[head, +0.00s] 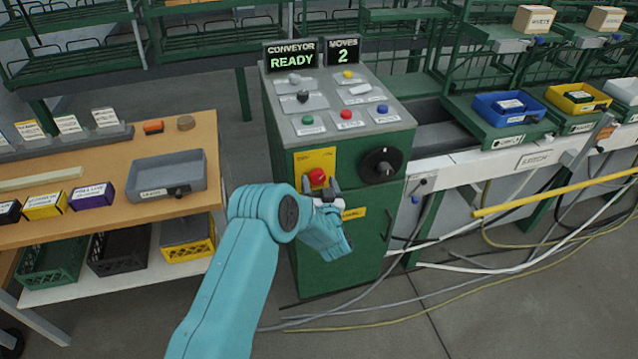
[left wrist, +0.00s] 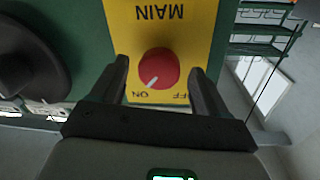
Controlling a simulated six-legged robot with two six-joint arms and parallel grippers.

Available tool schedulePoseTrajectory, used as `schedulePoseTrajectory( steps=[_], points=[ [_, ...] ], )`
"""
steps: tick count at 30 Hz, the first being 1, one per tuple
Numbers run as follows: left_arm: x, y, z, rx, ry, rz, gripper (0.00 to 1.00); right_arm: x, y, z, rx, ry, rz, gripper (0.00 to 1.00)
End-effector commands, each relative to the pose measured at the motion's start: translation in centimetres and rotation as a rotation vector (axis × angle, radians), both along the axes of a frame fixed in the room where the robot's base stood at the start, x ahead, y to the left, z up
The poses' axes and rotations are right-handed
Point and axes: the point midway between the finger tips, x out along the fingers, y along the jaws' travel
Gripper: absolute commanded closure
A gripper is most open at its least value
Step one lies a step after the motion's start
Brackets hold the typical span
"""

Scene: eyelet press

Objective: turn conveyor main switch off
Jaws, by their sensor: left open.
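The main switch is a red round knob (head: 317,177) on a yellow plate (head: 327,157) on the front of the green control cabinet (head: 345,264). In the left wrist view the knob (left wrist: 158,68) shows upside down under the word MAIN, and its white pointer mark aims toward ON, away from OFF. My left gripper (head: 322,187) is in front of the knob. In the left wrist view its two open fingers (left wrist: 160,76) stand on either side of the knob, with gaps visible. My right gripper is not in view.
A black rotary dial (head: 382,165) sits right of the main switch. The sloping panel (head: 340,105) above has several buttons and levers, with displays reading CONVEYOR READY (head: 291,56) and MOVES 2 (head: 343,51). A wooden table (head: 110,215) stands left; cables (head: 450,266) lie right.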

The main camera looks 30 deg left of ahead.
Motion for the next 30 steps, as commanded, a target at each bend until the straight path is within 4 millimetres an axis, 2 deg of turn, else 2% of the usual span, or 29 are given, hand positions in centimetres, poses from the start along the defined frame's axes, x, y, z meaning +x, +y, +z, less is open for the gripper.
schedulePoseTrajectory(
  steps=[7, 8, 12, 13, 23, 30],
  points=[
    [0.1, 0.1, 0.0, 0.0, 0.0, 0.0, 0.25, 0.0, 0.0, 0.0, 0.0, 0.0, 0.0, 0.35],
    [0.1, 0.1, 0.0, 0.0, 0.0, 0.0, 0.32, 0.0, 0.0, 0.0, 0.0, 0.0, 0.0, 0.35],
    [0.1, 0.1, 0.0, 0.0, 0.0, 0.0, 0.77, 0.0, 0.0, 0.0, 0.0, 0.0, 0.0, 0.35],
    [0.1, 0.1, 0.0, 0.0, 0.0, 0.0, 0.81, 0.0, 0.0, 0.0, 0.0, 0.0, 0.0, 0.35],
    [0.1, 0.0, -0.4, -0.025, -0.029, -0.001, 0.81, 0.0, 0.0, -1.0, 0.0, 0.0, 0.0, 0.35],
    [0.1, 0.1, -0.8, -0.116, -0.138, -0.001, 0.81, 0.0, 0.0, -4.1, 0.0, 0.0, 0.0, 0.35]
  ],
)
